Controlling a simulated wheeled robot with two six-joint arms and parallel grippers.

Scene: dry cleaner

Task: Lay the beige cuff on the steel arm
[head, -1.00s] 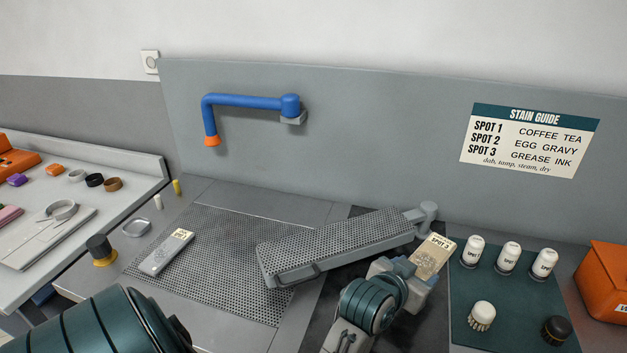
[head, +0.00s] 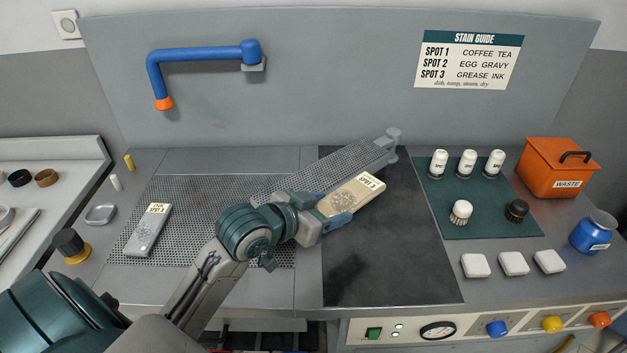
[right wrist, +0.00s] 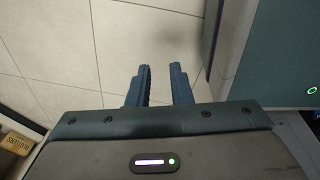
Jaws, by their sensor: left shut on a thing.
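The beige cuff (head: 345,197), with a SPOT label and a stain mark, is in the head view. My left gripper (head: 331,208) is shut on its near-left end. The steel arm (head: 335,163) is a perforated grey board running from a post at its back right down to the left. The cuff is just to the right of and in front of it; their far edges look close, and I cannot tell whether they touch. My left wrist hides the near end of the steel arm. My right gripper (right wrist: 160,85) shows open and empty over floor tiles in the right wrist view.
A grey cuff (head: 148,232) lies on the perforated table plate (head: 190,195). A dark panel (head: 395,260) is bare. A green mat (head: 480,225) holds bottles and brushes, with an orange waste bin (head: 555,170) beyond. A blue pipe arm (head: 200,53) hangs on the back wall.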

